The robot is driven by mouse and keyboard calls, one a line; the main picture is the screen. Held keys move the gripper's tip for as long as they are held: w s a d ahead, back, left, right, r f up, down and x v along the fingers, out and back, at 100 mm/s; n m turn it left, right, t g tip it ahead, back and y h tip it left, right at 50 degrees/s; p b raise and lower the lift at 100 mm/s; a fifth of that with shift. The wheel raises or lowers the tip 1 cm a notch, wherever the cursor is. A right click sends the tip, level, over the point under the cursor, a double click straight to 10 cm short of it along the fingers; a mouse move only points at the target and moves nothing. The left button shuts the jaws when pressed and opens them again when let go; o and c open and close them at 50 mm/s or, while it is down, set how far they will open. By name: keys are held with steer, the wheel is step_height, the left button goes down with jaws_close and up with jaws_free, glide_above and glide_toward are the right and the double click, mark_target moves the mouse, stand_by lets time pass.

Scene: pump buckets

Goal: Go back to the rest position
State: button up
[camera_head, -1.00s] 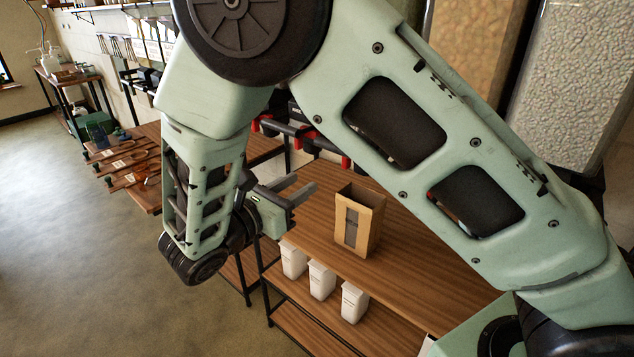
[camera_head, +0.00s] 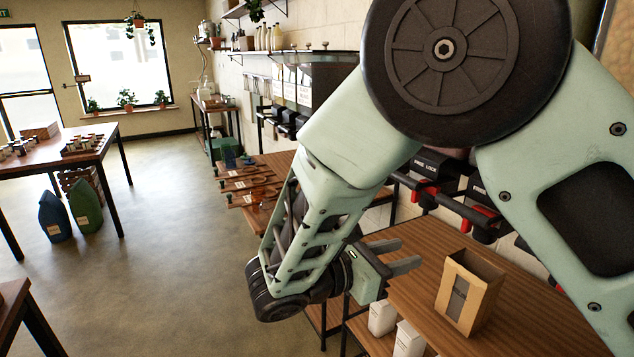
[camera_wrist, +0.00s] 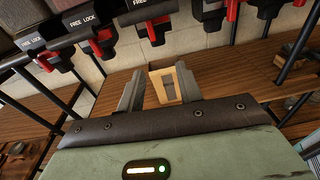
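My gripper (camera_head: 397,256) is in front of the wooden table (camera_head: 420,235), its two fingers pointing right toward a brown paper bag (camera_head: 467,293). The bag stands upright and open-topped on the table, with a dark window strip on its front. In the wrist view my gripper (camera_wrist: 160,92) has its fingers spread apart with nothing held between them. The bag (camera_wrist: 174,84) shows beyond the fingers, apart from them. My arm covers part of the table and the wall behind in the head view.
White containers (camera_head: 382,318) stand on the shelf below the tabletop. Dispensers with red levers (camera_wrist: 103,46) hang above the table. Wooden trays (camera_head: 250,185) lie on a side table. Another table (camera_head: 85,150) with bags below stands at left. The floor (camera_head: 180,230) between is open.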

steer(key=s+a+f+m+g+y, duration=0.1)
steer(key=s+m+g+y, duration=0.2)
steer(key=s+m+y, duration=0.4)
steer(key=s+a+f+m+g+y+b, duration=0.1)
steer(key=s+m+y, duration=0.6)
steer(key=s, duration=0.7)
steer(key=a+g+y, duration=0.1)
steer(key=y, duration=0.1)
steer(key=shift+f+g+y, duration=0.25)
steer(key=shift+g+y, duration=0.05)
steer(key=shift+g, duration=0.1)
steer(key=shift+f, duration=0.1)
